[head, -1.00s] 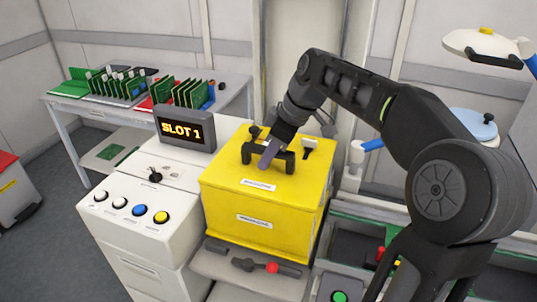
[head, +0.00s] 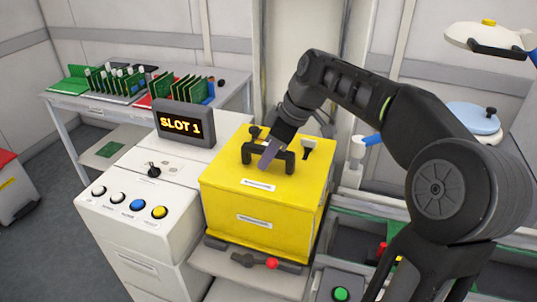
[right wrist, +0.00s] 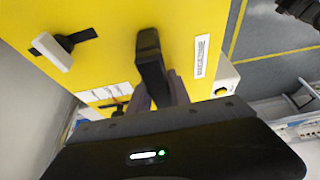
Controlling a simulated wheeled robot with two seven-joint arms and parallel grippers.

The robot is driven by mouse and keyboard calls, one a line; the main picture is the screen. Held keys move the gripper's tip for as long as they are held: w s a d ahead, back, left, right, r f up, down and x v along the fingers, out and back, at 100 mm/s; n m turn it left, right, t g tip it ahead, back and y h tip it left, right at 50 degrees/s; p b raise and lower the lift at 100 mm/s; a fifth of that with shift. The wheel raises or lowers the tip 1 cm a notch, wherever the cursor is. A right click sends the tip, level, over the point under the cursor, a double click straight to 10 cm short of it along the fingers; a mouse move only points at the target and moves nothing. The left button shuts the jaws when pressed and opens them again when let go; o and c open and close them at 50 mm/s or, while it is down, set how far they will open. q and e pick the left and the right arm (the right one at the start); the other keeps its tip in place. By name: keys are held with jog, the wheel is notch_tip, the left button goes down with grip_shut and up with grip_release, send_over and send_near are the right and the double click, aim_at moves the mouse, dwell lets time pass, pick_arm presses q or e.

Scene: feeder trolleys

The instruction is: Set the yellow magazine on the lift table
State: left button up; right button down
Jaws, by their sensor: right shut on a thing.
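The yellow magazine (head: 262,205) is a big yellow box with a black handle (head: 283,158) on its top. It stands upright over the grey lift table (head: 235,270), whose front edge shows below it. Whether its base touches the table is hard to tell. My right gripper (head: 268,160) reaches down from above and is shut on the handle. The right wrist view shows the handle (right wrist: 150,68) between its fingers, with the yellow top (right wrist: 110,25) behind. My left gripper is not in view.
A white console (head: 140,225) with coloured buttons and a SLOT 1 display (head: 184,124) stands close on the left. A bench (head: 120,112) with green circuit boards is behind it. A red-knobbed lever (head: 268,264) sits at the lift table's front. A lidded blue-and-white container (head: 473,125) is at right.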

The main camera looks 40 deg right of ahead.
jog(key=shift+f+b, duration=0.5)
jog(key=shift+b, duration=0.05)
dwell(0.9)
jog(key=c, duration=1.3)
grip_release()
jog(key=shift+o, duration=0.9)
jog(key=shift+s+f, duration=0.15)
jog(key=shift+f, duration=0.05)
jog(key=v, duration=0.8)
jog(key=shift+r, duration=0.1)
